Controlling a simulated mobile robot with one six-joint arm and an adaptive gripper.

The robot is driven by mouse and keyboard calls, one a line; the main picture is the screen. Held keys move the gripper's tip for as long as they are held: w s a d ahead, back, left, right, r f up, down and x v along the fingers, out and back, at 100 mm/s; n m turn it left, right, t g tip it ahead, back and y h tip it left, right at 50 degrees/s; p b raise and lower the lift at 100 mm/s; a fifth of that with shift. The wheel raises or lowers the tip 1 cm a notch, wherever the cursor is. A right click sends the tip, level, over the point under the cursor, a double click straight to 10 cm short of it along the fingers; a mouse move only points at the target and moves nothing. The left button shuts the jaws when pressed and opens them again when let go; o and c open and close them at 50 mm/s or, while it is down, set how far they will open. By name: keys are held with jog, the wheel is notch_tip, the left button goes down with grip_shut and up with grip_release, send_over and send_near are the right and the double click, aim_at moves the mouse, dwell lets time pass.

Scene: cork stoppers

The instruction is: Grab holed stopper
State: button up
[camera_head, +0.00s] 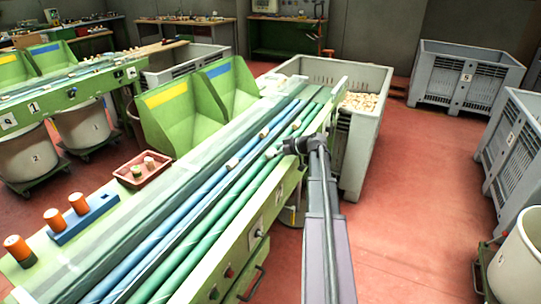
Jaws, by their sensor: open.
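Several small pale cork stoppers lie on the long sorting belts (160,247). One stopper (232,164) is on the blue belt, another stopper (264,132) lies farther along, and another stopper (296,125) lies farther back on the right. A stopper (271,154) lies on the green belt just left of my gripper (285,147). My gripper is open over the right side of the belts, its tips close to that stopper; I cannot tell if they touch. The stoppers are too small to show which has a hole.
A reddish tray (142,170) with two stoppers stands on the left ledge. Orange-topped cylinders stand by a blue block (84,218). Green bins (178,118) rise behind the belts. A grey crate of corks (325,70) stands at the far end.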

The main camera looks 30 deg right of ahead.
jog(key=c, duration=0.7)
jog(key=shift+r, duration=0.25)
notch_tip(320, 180, up, 4)
jog(key=p, duration=0.4)
jog(key=shift+s+f, duration=0.1)
jog(key=shift+f, duration=0.05)
jog(key=s+a, duration=0.2)
jog(key=s, duration=0.2)
jog(key=s+a, duration=0.3)
jog(key=s, duration=0.2)
jog(key=s+a+r+p, duration=0.1)
jog(key=s+a, duration=0.1)
jog(key=s, duration=0.3)
jog(key=shift+a, duration=0.35)
jog(key=shift+f, duration=0.1)
